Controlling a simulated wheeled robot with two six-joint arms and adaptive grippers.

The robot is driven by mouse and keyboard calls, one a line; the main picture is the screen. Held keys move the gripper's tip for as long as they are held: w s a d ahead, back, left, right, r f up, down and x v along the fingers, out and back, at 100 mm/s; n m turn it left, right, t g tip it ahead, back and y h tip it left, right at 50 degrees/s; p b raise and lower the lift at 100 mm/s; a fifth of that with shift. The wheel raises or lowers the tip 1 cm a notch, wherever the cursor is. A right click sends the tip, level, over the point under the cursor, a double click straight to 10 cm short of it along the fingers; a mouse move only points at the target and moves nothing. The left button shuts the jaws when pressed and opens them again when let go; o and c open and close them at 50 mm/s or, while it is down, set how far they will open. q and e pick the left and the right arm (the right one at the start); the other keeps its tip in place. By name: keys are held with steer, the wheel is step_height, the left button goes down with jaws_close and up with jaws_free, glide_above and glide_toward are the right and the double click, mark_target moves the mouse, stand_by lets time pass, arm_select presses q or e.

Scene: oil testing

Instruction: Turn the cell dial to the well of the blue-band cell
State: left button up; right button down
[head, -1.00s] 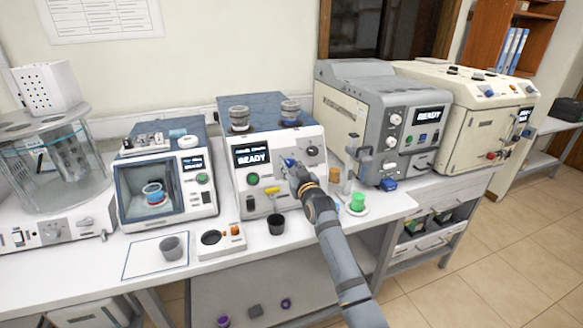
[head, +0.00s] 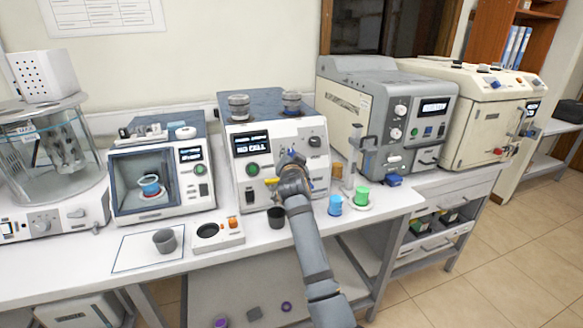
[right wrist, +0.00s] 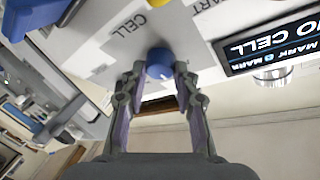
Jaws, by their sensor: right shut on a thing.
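The cell dial is a blue knob with a pale mark, seen in the right wrist view (right wrist: 159,64) on a white panel lettered "CELL". My right gripper (right wrist: 160,74) is shut on it, one finger on each side. In the head view the gripper (head: 291,163) is at the front of the middle white tester (head: 250,194) and hides most of the dial. The tester's screen (head: 251,144) reads "NO CELL". Two grey cylindrical cells, a left one (head: 239,106) and a right one (head: 291,102), stand on its top. My left gripper is not in view.
A grey knob (head: 315,142) is above right.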

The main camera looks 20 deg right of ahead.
steer(key=shift+a+f+m+g+h+b, duration=0.1)
steer(key=shift+m+g+h+b, duration=0.3)
steer(key=shift+m, duration=0.7)
steer(key=shift+w+m+g+b, duration=0.1)
steer(key=shift+m+g+b, duration=0.25)
steer(key=shift+m, duration=0.65)
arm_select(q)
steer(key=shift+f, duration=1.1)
arm_select(e)
steer(key=shift+r+m+g+h, duration=0.15)
steer(key=shift+m+g, duration=0.25)
steer(key=shift+m, duration=0.55)
steer(key=shift+r+m+g+h, duration=0.15)
steer(key=shift+m+g, duration=0.2)
steer(key=shift+m, duration=0.6)
steer(key=c, duration=1)
jaws_free()
